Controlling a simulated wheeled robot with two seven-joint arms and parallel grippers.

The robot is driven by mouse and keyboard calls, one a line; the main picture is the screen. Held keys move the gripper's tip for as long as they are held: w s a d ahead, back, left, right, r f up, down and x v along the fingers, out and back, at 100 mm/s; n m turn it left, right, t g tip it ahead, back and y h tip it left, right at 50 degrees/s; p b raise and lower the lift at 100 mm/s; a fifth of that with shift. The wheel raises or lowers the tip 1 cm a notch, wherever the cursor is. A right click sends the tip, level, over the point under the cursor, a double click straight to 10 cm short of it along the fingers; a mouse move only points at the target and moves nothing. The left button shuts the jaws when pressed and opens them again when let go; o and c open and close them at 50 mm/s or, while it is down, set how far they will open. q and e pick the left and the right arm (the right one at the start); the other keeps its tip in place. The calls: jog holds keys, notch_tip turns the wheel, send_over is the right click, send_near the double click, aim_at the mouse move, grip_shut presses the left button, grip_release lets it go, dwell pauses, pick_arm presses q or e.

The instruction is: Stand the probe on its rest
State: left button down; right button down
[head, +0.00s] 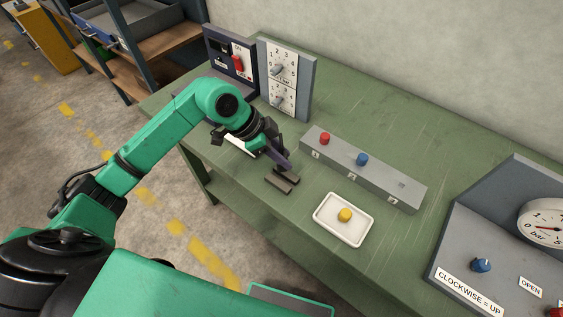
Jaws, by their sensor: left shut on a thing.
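My left gripper (284,163) reaches down over the green bench from the left. It is shut on a slim, dark purplish thing, which I take to be the probe (280,158). The gripper and arm hide much of it, so its lower end and exact tilt are unclear. A low dark block of two bars (282,181) lies on the bench just below the gripper and may be the rest. I cannot tell whether the probe touches it. My right gripper is not in view.
A grey block (385,178) with red and blue knobs stands right of the gripper. A white tray (322,231) holds a yellow knob. Switch and dial panels (284,75) stand behind, a gauge panel (450,240) at right. The green bench (390,255) is clear between tray and gauge panel.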

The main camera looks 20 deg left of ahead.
pick_arm(q)
notch_tip(320, 180, down, 4)
jog(key=shift+f, duration=0.1)
jog(key=c, duration=0.6)
grip_release()
jog(key=shift+f, duration=0.1)
jog(key=b+v, duration=0.2)
jog(key=v, duration=1)
jog(key=shift+w, duration=0.1)
